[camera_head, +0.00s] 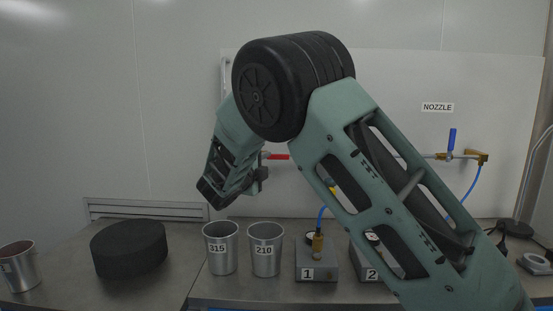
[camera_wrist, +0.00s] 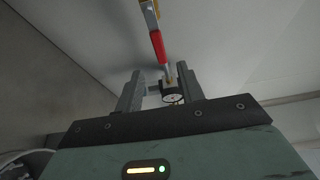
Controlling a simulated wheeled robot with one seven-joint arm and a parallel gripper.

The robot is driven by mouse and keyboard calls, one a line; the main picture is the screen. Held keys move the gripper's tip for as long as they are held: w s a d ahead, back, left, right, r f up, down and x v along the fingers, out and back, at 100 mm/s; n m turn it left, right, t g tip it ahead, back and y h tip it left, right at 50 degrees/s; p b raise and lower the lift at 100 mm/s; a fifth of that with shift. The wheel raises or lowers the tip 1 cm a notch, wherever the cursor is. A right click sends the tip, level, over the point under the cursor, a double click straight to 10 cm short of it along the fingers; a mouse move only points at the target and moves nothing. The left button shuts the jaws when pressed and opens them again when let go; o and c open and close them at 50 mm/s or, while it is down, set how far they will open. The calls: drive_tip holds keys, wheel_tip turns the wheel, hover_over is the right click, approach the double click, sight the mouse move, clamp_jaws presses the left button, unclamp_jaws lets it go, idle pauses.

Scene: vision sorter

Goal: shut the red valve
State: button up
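The red valve handle (camera_head: 279,157) lies about level in front of the white back panel, just right of my gripper (camera_head: 262,174); my arm hides the valve's body. In the wrist view the red handle (camera_wrist: 157,45) runs down from a brass fitting (camera_wrist: 150,12) at the top, and its pale lower end reaches toward the gap between my fingers. My gripper (camera_wrist: 160,80) is open there, with the two fingers apart on either side of that end. I cannot tell whether either finger touches it.
A round pressure gauge (camera_wrist: 173,97) shows by the right finger. A blue valve handle (camera_head: 452,139) stands upright at the right under the NOZZLE label (camera_head: 437,107). Below, metal cups 315 (camera_head: 220,263) and 210 (camera_head: 266,262), block 1 (camera_head: 318,260) and a black round block (camera_head: 129,248) stand on the bench.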

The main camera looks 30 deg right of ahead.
sight(278, 157)
drive_tip(key=x, duration=0.8)
drive_tip(key=shift+w+d+p, duration=0.15)
drive_tip(key=shift+d+p, duration=0.15)
clamp_jaws()
